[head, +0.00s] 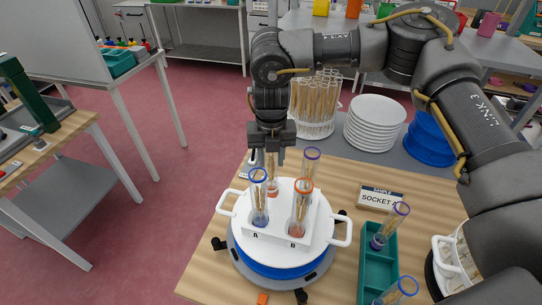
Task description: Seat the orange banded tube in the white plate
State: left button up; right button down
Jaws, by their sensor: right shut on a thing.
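The white plate (270,238), marked A and B, sits on a round blue-sided base. A blue-rimmed tube (259,205) stands at A, front left. An orange-rimmed tube (299,215) stands at B, front right. My right gripper (269,160) points down over the plate's back left and is shut on a tube (271,183) with a reddish-orange lower end. Its rim is hidden by the gripper, and the front tubes partly cover it. I cannot tell whether its bottom is in a hole. My left gripper is not in view.
A rack of wheat tubes (314,105), stacked white plates (375,125) and blue dishes (428,140) stand at the back. White handles flank the plate.

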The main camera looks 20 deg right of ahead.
jog(key=shift+f, duration=0.3)
jog(key=c, duration=0.9)
grip_release()
jog(key=shift+r, duration=0.1)
jog(key=shift+r+b, duration=0.35)
jog(key=shift+b, duration=0.05)
notch_tip(320, 180, up, 9)
jog(key=shift+f+b, duration=0.1)
jog(key=shift+b, duration=0.75)
jog(key=shift+r, duration=0.55)
